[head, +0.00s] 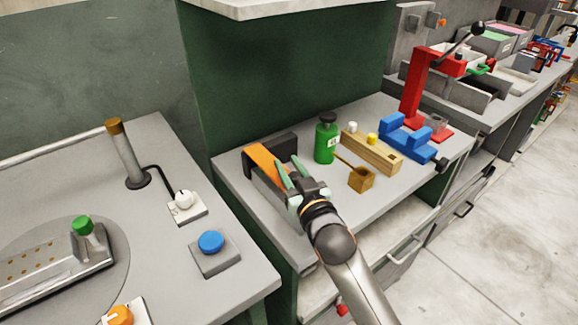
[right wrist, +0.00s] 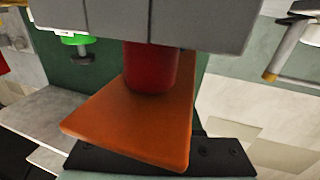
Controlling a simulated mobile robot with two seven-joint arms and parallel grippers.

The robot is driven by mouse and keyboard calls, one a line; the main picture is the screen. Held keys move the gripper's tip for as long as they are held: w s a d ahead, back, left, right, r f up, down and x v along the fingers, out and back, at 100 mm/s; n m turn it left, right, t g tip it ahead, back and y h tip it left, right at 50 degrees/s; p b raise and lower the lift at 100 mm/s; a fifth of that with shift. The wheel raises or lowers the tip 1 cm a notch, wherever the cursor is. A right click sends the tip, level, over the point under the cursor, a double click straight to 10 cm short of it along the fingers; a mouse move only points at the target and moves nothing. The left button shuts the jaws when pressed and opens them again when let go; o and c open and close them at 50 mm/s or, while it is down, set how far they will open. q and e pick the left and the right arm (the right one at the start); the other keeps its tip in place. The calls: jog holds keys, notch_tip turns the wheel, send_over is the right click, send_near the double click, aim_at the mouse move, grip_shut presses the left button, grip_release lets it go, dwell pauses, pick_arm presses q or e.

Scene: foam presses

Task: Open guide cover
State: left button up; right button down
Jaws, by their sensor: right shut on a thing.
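The guide cover, an orange plate (head: 264,163), sits on a grey and black unit on the middle bench in the head view. In the right wrist view the orange plate (right wrist: 135,125) fills the middle, with a red knob (right wrist: 150,68) standing on it. My right gripper (head: 291,174) is at the near right end of the plate, its pale green fingers shut on the cover, apparently by the red knob. The exact contact is hidden. I cannot tell how far the cover is raised. My left gripper is not in view.
A red lever press (head: 414,95) stands behind. The left bench holds a blue button (head: 211,242) and a lever post (head: 126,155).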

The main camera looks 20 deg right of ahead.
jog(key=w+d+p, duration=0.2)
jog(key=w+d, duration=0.1)
jog(key=d, duration=0.5)
jog(key=shift+d, duration=0.4)
jog(key=shift+w+r, duration=0.1)
jog(key=c, duration=0.6)
grip_release()
jog(key=s, duration=0.8)
jog(key=s+d, duration=0.1)
jog(key=s, duration=0.3)
jog(key=shift+s, duration=0.25)
